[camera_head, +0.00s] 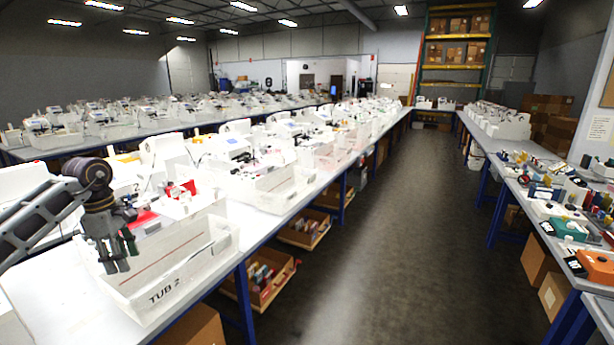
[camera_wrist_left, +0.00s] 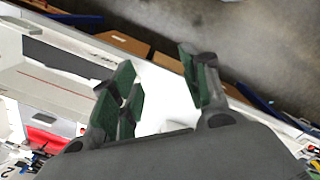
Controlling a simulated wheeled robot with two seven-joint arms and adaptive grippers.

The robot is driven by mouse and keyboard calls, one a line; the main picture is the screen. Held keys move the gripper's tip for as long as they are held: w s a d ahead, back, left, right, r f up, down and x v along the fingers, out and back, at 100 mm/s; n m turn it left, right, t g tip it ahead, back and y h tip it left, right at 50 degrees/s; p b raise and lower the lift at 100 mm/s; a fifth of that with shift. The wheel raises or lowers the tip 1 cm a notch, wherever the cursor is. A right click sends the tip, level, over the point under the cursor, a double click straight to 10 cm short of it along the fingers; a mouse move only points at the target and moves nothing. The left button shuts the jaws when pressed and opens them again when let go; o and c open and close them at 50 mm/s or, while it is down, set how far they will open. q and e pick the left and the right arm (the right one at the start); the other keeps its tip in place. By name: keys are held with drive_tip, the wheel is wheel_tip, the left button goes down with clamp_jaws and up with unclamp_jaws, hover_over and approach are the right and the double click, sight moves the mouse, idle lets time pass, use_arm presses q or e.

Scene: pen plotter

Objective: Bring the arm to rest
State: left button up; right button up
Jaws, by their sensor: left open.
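My left arm comes in from the left in the head view. Its gripper (camera_head: 122,252) hangs pointing down in front of a white tub marked "TUB 2" (camera_head: 170,280), over the near end of the long bench. In the left wrist view the gripper (camera_wrist_left: 160,95) has its green-padded fingers spread apart, with bare white bench top showing between them and nothing held. The tub's white wall (camera_wrist_left: 50,85) shows at the left of that view. I cannot tell whether the fingers touch the tub. My right gripper is not in view.
White machines and tubs line the long bench (camera_head: 255,225) behind the gripper. Wooden trays (camera_head: 262,275) of items sit below the bench. A dark aisle (camera_head: 390,230) is clear to the right. Another bench (camera_head: 515,190) with coloured devices stands across it.

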use_arm(q)
drive_tip(key=w+d+f+n+t+h, duration=0.2)
drive_tip(key=w+d+f+n+h, duration=0.3)
drive_tip(key=d+f, duration=0.45)
drive_tip(key=w+d+f+n+t+h, duration=0.1)
drive_tip(key=w+d+f+n+h, duration=0.25)
drive_tip(key=d+f+h, duration=0.45)
wheel_tip(320, 180, down, 24)
drive_tip(key=d+r+n+t+y, duration=0.15)
drive_tip(key=n+t+y, duration=0.25)
drive_tip(key=n+t, duration=0.95)
drive_tip(key=s+a+f+n+g+y, duration=0.2)
drive_tip(key=s+f+n+g+y, duration=0.2)
drive_tip(key=s+f+n, duration=0.7)
drive_tip(key=s+a+f+n+g+y, duration=0.2)
drive_tip(key=s+f+n+g+y, duration=0.2)
drive_tip(key=s+f+n, duration=1)
drive_tip(key=s+d+f+g, duration=0.1)
drive_tip(key=s+f, duration=0.4)
drive_tip(key=s, duration=0.6)
drive_tip(key=s+d+f+n+g+y, duration=0.1)
drive_tip(key=s+f+g, duration=0.3)
drive_tip(key=s, duration=0.8)
drive_tip(key=s+d+f+g, duration=0.2)
drive_tip(key=s+f, duration=0.5)
drive_tip(key=s, duration=0.4)
drive_tip(key=shift+s+d+f+n+g+y, duration=0.2)
drive_tip(key=shift+d+n+g+y, duration=0.2)
drive_tip(key=shift+d, duration=0.2)
